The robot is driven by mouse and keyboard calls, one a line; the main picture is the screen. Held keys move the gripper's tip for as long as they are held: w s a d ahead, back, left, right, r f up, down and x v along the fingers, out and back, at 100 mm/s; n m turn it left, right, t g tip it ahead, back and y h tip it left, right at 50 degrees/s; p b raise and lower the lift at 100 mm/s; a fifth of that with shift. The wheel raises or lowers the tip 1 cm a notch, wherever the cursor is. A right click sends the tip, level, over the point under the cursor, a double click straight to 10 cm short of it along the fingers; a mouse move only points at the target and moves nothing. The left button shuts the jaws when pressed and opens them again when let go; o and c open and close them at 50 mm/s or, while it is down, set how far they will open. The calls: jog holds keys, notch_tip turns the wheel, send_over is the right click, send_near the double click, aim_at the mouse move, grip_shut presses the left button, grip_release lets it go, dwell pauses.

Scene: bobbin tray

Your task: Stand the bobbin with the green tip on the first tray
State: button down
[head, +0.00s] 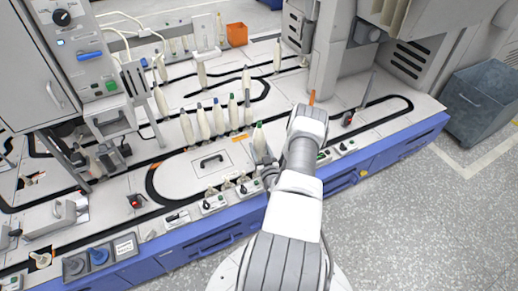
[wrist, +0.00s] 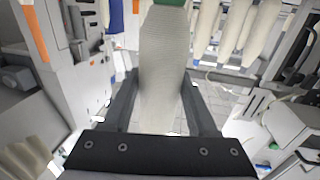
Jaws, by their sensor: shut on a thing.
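My gripper (head: 264,163) is shut on a cream bobbin (head: 259,138) with a green tip, held roughly upright above the front of the machine deck. In the wrist view, the bobbin (wrist: 163,65) stands between the two fingers of my gripper (wrist: 160,88), with its green end at the top edge. Its lower end is hidden by the gripper and arm in the head view. Small pale peg-like pieces (head: 210,192) sit along the front edge, left of my gripper; I cannot tell which piece is the first tray.
A row of standing bobbins (head: 203,122) with dark and green tips is behind and left of my gripper. More bobbins (head: 160,98) stand farther back. An orange box (head: 237,34) is at the back. A grey bin (head: 484,98) stands on the floor at right.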

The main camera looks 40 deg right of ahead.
aim_at(260, 158)
jog(key=shift+f+b, duration=1.9)
jog(key=shift+f, duration=0.7)
jog(key=shift+f, duration=0.65)
jog(key=shift+c, duration=2.3)
grip_release()
jog(key=shift+s+a, duration=0.1)
jog(key=shift+s, duration=0.05)
jog(key=p+v, duration=0.3)
jog(key=v, duration=0.7)
jog(key=shift+s+a+p, duration=0.15)
jog(key=shift+s+p, duration=0.2)
